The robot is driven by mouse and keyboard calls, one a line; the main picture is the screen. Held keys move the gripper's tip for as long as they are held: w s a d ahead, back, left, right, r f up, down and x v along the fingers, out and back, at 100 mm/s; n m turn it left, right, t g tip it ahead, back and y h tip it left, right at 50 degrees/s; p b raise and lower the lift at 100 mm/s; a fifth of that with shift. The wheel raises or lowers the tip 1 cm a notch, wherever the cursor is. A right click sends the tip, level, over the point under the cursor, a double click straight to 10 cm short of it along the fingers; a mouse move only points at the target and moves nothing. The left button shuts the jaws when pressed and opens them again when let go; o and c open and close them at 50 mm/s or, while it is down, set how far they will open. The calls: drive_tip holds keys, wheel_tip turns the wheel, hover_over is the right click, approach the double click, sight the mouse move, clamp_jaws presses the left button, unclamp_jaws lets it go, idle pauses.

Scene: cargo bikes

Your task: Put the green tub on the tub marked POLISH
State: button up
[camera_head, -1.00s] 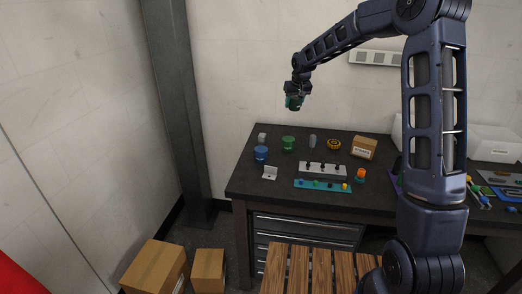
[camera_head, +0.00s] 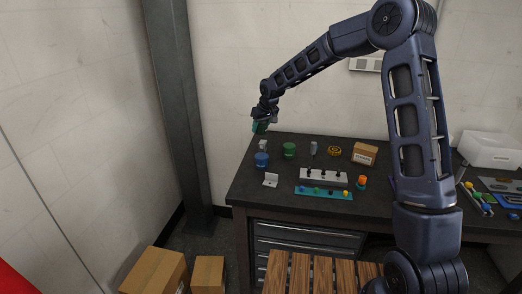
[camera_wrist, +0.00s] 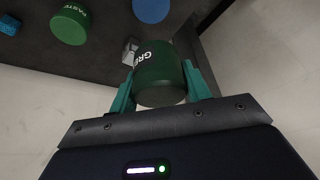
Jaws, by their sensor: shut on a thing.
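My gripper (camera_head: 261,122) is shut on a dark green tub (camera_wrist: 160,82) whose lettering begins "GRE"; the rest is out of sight. In the head view, it holds this tub in the air above the bench's back left corner. A blue tub (camera_head: 262,160) stands on the bench below; it also shows at the top edge of the wrist view (camera_wrist: 152,8). No lettering is readable on the blue tub, so I cannot tell whether it is the one marked POLISH. A second green tub (camera_head: 289,150) stands to its right; in the wrist view it reads "PASTE" (camera_wrist: 70,24).
A small grey block (camera_head: 263,145) lies behind the blue tub. A dark pillar (camera_head: 180,110) stands left.

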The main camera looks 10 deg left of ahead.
sight(261, 155)
wheel_tip(261, 155, down, 12)
drive_tip(key=shift+r, duration=0.15)
idle(0.4)
drive_tip(key=o, duration=1.1)
